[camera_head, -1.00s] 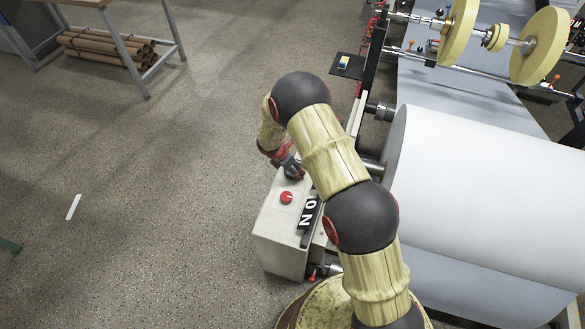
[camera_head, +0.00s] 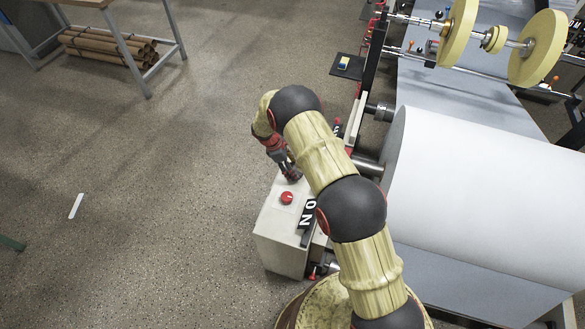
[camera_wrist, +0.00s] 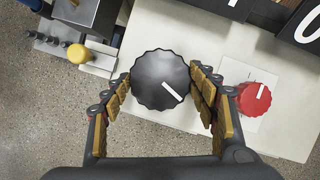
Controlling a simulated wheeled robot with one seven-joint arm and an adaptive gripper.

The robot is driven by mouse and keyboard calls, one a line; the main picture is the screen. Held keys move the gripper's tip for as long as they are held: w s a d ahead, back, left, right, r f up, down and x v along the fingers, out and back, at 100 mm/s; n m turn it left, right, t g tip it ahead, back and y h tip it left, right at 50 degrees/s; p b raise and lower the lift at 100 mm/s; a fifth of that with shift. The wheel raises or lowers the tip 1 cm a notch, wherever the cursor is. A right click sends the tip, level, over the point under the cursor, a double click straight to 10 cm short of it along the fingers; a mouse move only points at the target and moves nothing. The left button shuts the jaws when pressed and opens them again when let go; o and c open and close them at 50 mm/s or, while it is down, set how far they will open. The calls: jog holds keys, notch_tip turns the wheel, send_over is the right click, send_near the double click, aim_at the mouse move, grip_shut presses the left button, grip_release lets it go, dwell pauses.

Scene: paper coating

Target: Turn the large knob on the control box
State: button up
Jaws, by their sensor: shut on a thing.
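The control box (camera_head: 277,250) is a pale box beside the large white roll. The large black scalloped knob (camera_wrist: 160,80) sits on its top face, with a white pointer line aimed to the lower right in the wrist view. My gripper (camera_wrist: 163,92) has its fingers on both sides of this knob and is shut on it. In the head view my gripper (camera_head: 290,172) is at the far end of the box top, and the knob is mostly hidden there. A smaller red knob (camera_wrist: 258,97) is just right of the fingers in the wrist view; it also shows in the head view (camera_head: 287,197).
A black switch sign with white letters (camera_head: 307,222) stands along the box's right side. The white roll (camera_head: 480,190) and its shaft lie to the right. A yellow knob (camera_wrist: 78,51) on machine hardware is at the upper left of the wrist view.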

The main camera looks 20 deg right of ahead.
jog(key=shift+m, duration=0.6)
jog(key=shift+w+g, duration=0.1)
jog(key=shift+g, duration=0.2)
jog(key=o, duration=1.2)
jog(key=shift+c, duration=0.2)
jog(key=v, duration=1.2)
jog(key=shift+d, duration=0.15)
